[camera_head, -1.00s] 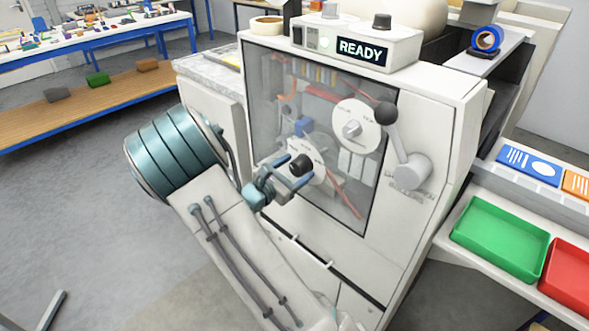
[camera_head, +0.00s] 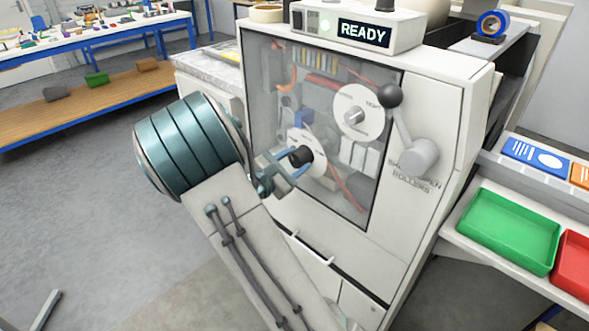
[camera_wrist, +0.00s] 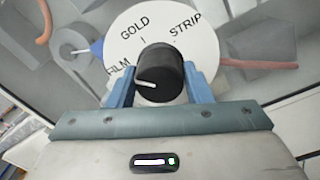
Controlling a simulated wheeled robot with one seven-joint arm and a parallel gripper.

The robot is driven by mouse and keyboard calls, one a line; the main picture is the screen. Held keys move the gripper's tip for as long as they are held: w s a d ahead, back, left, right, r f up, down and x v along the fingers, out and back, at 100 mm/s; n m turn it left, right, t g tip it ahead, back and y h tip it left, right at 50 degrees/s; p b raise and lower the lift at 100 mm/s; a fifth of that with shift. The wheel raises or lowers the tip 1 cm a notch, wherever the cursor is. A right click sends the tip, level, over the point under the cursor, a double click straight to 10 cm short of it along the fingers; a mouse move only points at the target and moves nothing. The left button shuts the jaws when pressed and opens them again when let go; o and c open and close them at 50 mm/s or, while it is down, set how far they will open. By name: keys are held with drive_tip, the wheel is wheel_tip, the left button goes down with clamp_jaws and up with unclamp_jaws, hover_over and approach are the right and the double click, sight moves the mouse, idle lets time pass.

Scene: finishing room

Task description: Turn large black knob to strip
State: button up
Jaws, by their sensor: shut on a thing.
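The large black knob (camera_wrist: 158,76) sits on a white round dial (camera_wrist: 124,38) marked FILM, GOLD and STRIP. Its white pointer line points left, toward the FILM side, away from STRIP at upper right. My gripper (camera_wrist: 160,84) has one blue finger on each side of the knob and is shut on it. In the head view the knob (camera_head: 300,157) shows between the fingers of my gripper (camera_head: 292,163), on the lower dial (camera_head: 317,160) of the machine front. The lower part of the dial is hidden by the knob and gripper.
Above right is a second white dial with a pale knob (camera_head: 355,114). Further right is a ball-ended lever (camera_head: 401,125) on the machine front. A box on top shows READY (camera_head: 364,33). Green (camera_head: 508,231) and red (camera_head: 573,264) trays stand right.

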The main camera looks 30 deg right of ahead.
drive_tip(key=m+b, duration=0.3)
drive_tip(key=b, duration=0.1)
drive_tip(key=f+m+b, duration=0.1)
drive_tip(key=m+b, duration=0.1)
drive_tip(key=b, duration=0.2)
drive_tip(key=shift+m, duration=0.4)
drive_tip(key=m+b, duration=0.5)
drive_tip(key=b, duration=0.5)
drive_tip(key=shift+s+f+h, duration=0.1)
drive_tip(key=shift+f+h, duration=0.05)
drive_tip(key=shift+h, duration=0.15)
drive_tip(key=m+b, duration=0.6)
drive_tip(key=b, duration=0.5)
drive_tip(key=shift+f+g, duration=0.1)
drive_tip(key=shift+g, duration=0.2)
drive_tip(key=m+b, duration=0.1)
drive_tip(key=b, duration=0.1)
drive_tip(key=m+b, duration=0.2)
drive_tip(key=b, duration=0.1)
drive_tip(key=shift+r+m+b, duration=0.2)
drive_tip(key=shift+m+b, duration=0.4)
drive_tip(key=shift+b, duration=0.1)
drive_tip(key=shift+r, duration=0.2)
drive_tip(key=o, duration=1)
drive_tip(key=shift+a, duration=0.1)
